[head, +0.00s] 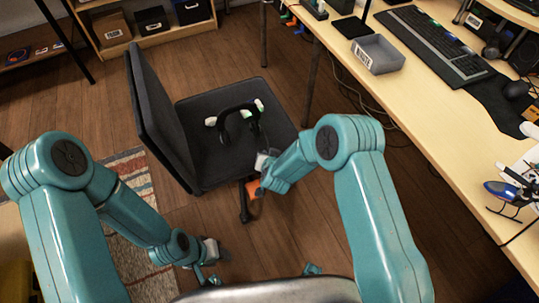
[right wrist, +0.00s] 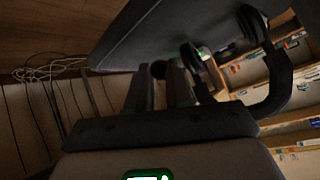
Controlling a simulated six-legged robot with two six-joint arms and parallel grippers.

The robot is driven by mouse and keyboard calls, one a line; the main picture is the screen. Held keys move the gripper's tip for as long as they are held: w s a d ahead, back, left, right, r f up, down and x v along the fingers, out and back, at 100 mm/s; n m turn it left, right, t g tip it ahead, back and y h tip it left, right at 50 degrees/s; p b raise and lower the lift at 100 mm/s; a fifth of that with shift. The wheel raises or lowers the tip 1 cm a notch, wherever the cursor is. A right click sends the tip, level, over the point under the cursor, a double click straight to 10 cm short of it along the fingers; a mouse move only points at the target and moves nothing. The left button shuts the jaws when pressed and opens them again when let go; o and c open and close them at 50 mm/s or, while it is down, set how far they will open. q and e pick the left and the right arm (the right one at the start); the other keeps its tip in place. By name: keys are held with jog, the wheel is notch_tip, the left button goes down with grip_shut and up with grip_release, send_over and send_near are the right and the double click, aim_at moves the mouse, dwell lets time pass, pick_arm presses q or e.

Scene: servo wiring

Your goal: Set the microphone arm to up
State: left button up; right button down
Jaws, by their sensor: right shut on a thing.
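A black headset (head: 224,117) with pale and green parts on its ear cups lies on the seat of a dark chair (head: 200,150). Its band and a green-lit cup also show in the right wrist view (right wrist: 272,85). My right gripper (head: 262,160) is at the seat's near edge, beside the headset. In the right wrist view its two dark fingers (right wrist: 162,85) are close together on the microphone arm, whose dark round tip (right wrist: 158,69) shows between them. The rest of the microphone arm is mostly hidden. My left gripper (head: 210,262) hangs low, away from the chair; its fingers are unclear.
A desk (head: 430,110) on the right holds a grey tray (head: 378,54), a keyboard (head: 435,45) and a toy helicopter (head: 508,190). A low shelf (head: 150,40) stands behind the chair. A striped rug (head: 130,170) lies at left. Bare floor lies between chair and desk.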

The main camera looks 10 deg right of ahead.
jog(key=r+g+p, duration=0.1)
jog(key=p, duration=0.1)
jog(key=w+r+g+p, duration=0.1)
jog(key=r+p, duration=0.1)
jog(key=p, duration=0.1)
jog(key=shift+a+r, duration=0.1)
jog(key=shift+r, duration=0.15)
jog(key=shift+w+r+g+h+p, duration=0.1)
jog(key=shift+w+g+h+p, duration=0.2)
jog(key=shift+p, duration=0.7)
jog(key=shift+s, duration=0.1)
